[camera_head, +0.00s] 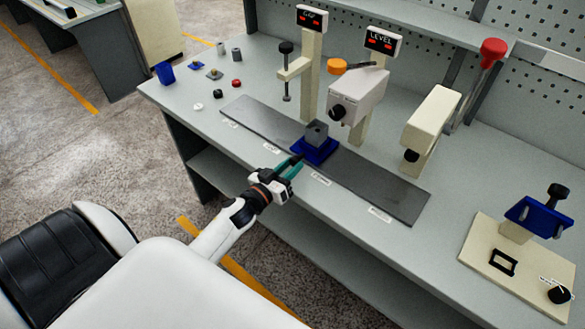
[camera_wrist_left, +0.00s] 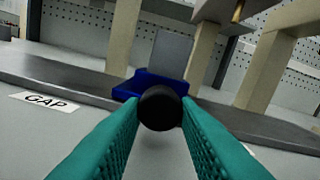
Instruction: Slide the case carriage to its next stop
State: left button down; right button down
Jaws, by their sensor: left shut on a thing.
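The blue case carriage (camera_head: 322,157) sits on a long dark rail (camera_head: 385,190) on the bench, with a grey case (camera_head: 316,133) upright on it. It stands near the middle of the rail, between the second and third labels along its front edge. My left gripper (camera_head: 296,163) reaches in from the front with teal fingers. In the left wrist view the fingers are shut on the carriage's round black knob (camera_wrist_left: 160,107). The blue carriage (camera_wrist_left: 150,82) and grey case (camera_wrist_left: 172,54) show behind the knob. My right gripper is not in view.
A GAP post (camera_head: 311,55) and a LEVEL station (camera_head: 357,98) stand behind the rail. A cream station (camera_head: 432,125) stands further right, with a red-knobbed lever (camera_head: 492,50) behind. The rail is clear on both sides of the carriage. Small loose parts lie at the left.

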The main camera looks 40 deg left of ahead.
aim_at(220, 129)
pick_arm(q)
jog(key=a, duration=0.4)
jog(key=a+b, duration=0.1)
jog(key=a, duration=0.4)
jog(key=w+a+b, duration=0.1)
jog(key=a, duration=0.4)
jog(key=shift+a+f, duration=0.1)
jog(key=shift+a, duration=0.15)
jog(key=a+b, duration=0.2)
jog(key=a, duration=0.2)
jog(key=a+b, duration=0.2)
jog(key=a, duration=0.3)
jog(key=w+a+b, duration=0.1)
jog(key=a+b, duration=0.1)
jog(key=a, duration=0.2)
jog(key=shift+w+a, duration=0.1)
jog(key=shift+a, duration=0.3)
jog(key=shift+a+r+b, duration=0.15)
jog(key=shift+r+b, duration=0.05)
jog(key=shift+b, duration=0.1)
jog(key=c, duration=1.3)
grip_release()
jog(key=shift+a, duration=0.1)
jog(key=shift+o, duration=1)
jog(key=shift+f, duration=0.1)
